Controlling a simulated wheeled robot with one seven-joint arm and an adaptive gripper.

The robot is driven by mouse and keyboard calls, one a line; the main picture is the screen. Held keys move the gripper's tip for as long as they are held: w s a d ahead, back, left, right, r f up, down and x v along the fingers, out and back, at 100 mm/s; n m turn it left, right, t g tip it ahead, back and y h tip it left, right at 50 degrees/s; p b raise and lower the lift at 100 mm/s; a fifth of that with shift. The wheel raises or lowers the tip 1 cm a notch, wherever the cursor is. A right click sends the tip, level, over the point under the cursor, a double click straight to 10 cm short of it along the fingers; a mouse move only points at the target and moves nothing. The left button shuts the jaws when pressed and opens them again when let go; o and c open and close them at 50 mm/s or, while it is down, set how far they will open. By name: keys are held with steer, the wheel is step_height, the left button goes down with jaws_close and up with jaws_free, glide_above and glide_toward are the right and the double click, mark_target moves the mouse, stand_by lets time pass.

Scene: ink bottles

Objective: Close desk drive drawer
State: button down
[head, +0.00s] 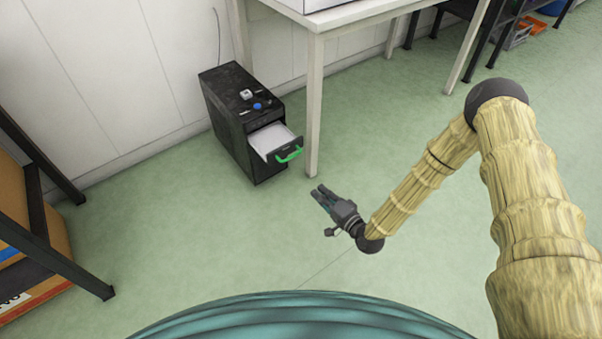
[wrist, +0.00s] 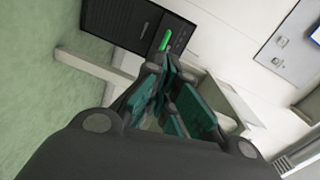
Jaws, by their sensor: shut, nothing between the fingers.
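A black cabinet (head: 229,115) stands on the floor against the wall in the head view. Its top drawer (head: 276,142) is pulled out, with a white inside and a green handle (head: 290,154) on its dark front. My gripper (head: 320,193) is shut and empty, in front of the cabinet, below and to the right of the handle, and apart from it. In the wrist view the cabinet (wrist: 115,22) shows at the top with the green handle (wrist: 165,41) just beyond my fingers. The drawer's inside is hidden in the wrist view.
A white table (head: 340,16) stands beside the cabinet, its front leg (head: 314,105) close to the drawer's right side. A dark-framed shelf with brown boxes (head: 35,215) is at the left. A small white item (head: 246,94) and a blue one (head: 257,106) lie on the cabinet. The floor in front is clear.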

steer(key=shift+w+d+f+m+t+y+b, duration=1)
steer(key=shift+w+f+b, duration=1.05)
steer(key=shift+b, duration=1.1)
steer(key=b+x, duration=0.5)
steer(key=x, duration=0.9)
steer(key=shift+r+n, duration=0.3)
steer(key=shift+r, duration=0.05)
steer(key=shift+w, duration=0.15)
